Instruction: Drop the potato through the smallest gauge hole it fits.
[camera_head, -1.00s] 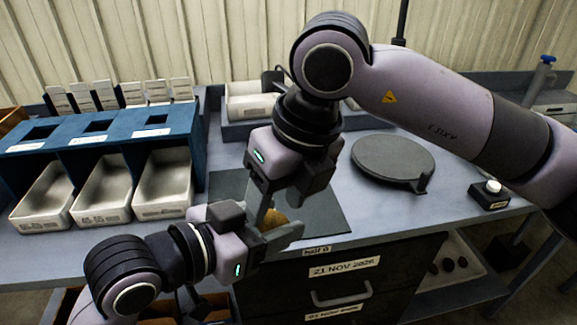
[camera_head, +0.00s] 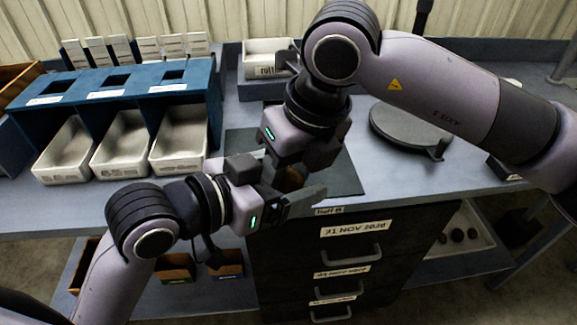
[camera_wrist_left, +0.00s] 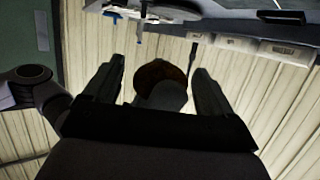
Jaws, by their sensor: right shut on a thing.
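The brown potato (camera_head: 291,180) is mostly hidden between my two grippers in the head view. It also shows in the left wrist view (camera_wrist_left: 158,74), between the left fingers and partly behind a grey part. My right gripper (camera_head: 287,175) points down from above and is shut on the potato. My left gripper (camera_head: 292,199) comes in from the left; its fingers stand apart on either side of the potato, with gaps in the wrist view. The blue gauge stand (camera_head: 136,94) is at the left, with three square holes in its top and a white tray under each.
A dark mat (camera_head: 345,177) lies below the grippers. A round dark plate (camera_head: 408,125) is on the bench to the right. White label cards (camera_head: 146,52) stand behind the gauge. A white bin (camera_head: 262,55) is at the back. Drawers (camera_head: 345,255) sit under the bench.

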